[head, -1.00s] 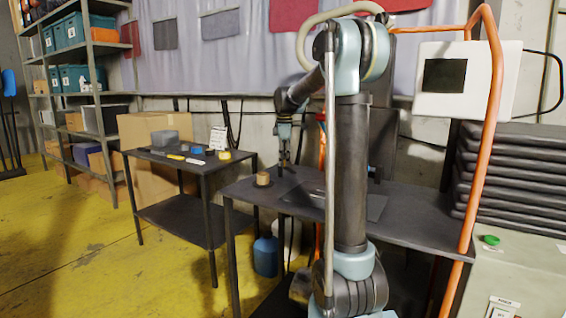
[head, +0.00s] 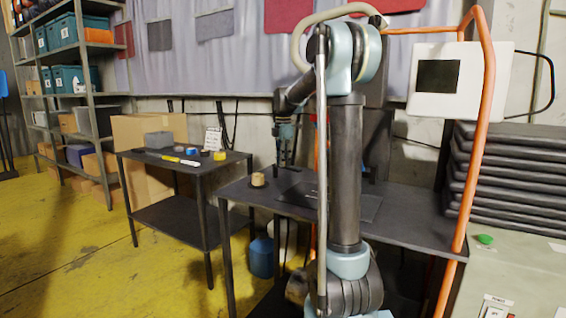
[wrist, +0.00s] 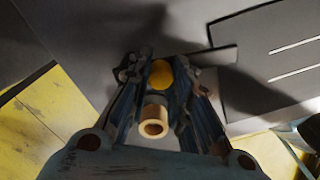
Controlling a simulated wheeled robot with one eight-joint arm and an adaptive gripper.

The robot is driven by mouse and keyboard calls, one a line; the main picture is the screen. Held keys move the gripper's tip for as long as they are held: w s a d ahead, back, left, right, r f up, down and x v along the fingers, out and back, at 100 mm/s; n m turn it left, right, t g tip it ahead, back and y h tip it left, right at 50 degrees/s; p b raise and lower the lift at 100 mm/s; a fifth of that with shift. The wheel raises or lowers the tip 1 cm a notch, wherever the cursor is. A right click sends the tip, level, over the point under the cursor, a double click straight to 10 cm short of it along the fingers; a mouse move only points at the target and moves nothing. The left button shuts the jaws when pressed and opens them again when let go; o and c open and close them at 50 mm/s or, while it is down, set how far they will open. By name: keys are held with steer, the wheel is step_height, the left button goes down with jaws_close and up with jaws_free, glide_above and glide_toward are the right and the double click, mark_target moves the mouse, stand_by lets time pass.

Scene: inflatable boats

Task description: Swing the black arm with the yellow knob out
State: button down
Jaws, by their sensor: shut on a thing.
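The yellow knob (wrist: 161,74) shows in the wrist view between the fingertips of my gripper (wrist: 160,80). My gripper is shut on it. The black arm (wrist: 206,57) runs from the knob to the right, just above the dark bench top. In the head view my gripper (head: 285,160) points down over the left part of the dark bench (head: 400,228). The knob and black arm are too small or hidden to make out there.
A tan roll (head: 258,180) stands on the bench left of my gripper; a tan ring (wrist: 153,118) shows between the fingers in the wrist view. A dark flat panel (head: 355,205) lies on the bench. A side table (head: 190,168) with small items stands left. An orange pipe (head: 478,150) rises at right.

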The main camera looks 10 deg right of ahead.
steer(key=shift+w, duration=0.15)
steer(key=c, duration=1.4)
jaws_free()
step_height(320, 180, up, 12)
steer(key=shift+f, duration=0.1)
